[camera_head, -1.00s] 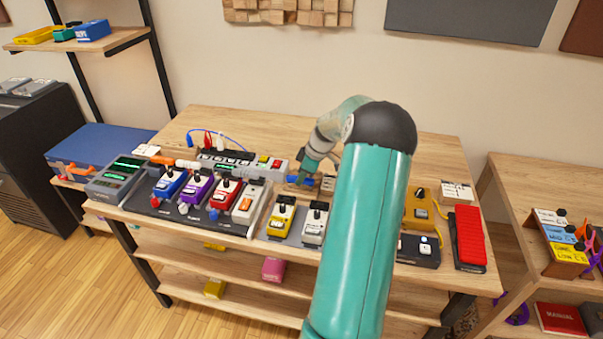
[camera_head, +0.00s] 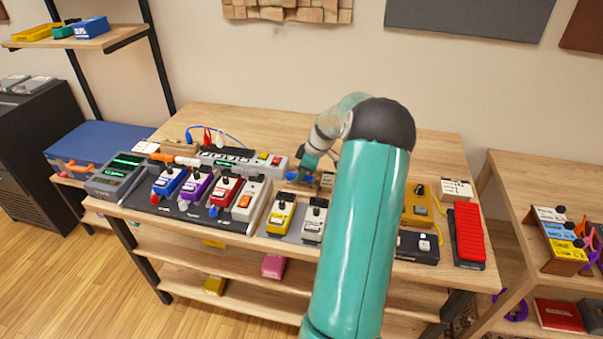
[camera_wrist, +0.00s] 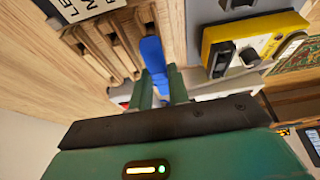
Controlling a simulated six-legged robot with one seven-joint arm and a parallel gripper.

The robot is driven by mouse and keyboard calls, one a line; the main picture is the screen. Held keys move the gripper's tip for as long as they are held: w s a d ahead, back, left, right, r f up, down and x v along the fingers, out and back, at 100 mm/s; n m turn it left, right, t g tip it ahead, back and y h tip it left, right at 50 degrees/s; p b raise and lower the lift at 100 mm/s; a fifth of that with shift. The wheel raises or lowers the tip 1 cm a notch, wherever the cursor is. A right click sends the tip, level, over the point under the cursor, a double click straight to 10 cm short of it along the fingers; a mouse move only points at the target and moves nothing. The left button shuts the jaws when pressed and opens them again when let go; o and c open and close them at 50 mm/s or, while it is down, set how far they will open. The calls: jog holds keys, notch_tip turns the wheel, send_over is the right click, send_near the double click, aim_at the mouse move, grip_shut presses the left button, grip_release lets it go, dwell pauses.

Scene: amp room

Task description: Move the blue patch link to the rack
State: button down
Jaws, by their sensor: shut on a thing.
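The blue patch link (camera_wrist: 153,52) is held between the two green fingers of my gripper (camera_wrist: 161,84) in the wrist view. Its far end sticks out beyond the fingertips, beside a slotted wooden rack (camera_wrist: 104,42). I cannot tell whether the link touches the rack. In the head view, my gripper (camera_head: 307,170) is low over the table's middle, with a bit of the blue link (camera_head: 292,177) showing at its left. The small wooden rack (camera_head: 327,181) stands just right of it, partly hidden by my arm.
A grey power strip (camera_head: 240,160) with plugs and a blue cord lies to the left. A yellow pedal (camera_head: 280,213) and a white pedal (camera_head: 314,219) stand in front. A red pedal (camera_head: 469,235) is at the right. The table's back is largely clear.

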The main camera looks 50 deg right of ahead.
jog(key=shift+f, duration=0.95)
dwell(1.2)
jog(key=c, duration=1.3)
grip_release()
jog(key=shift+o, duration=0.7)
jog(key=o, duration=0.3)
jog(key=shift+r, duration=0.1)
jog(key=shift+r, duration=3.45)
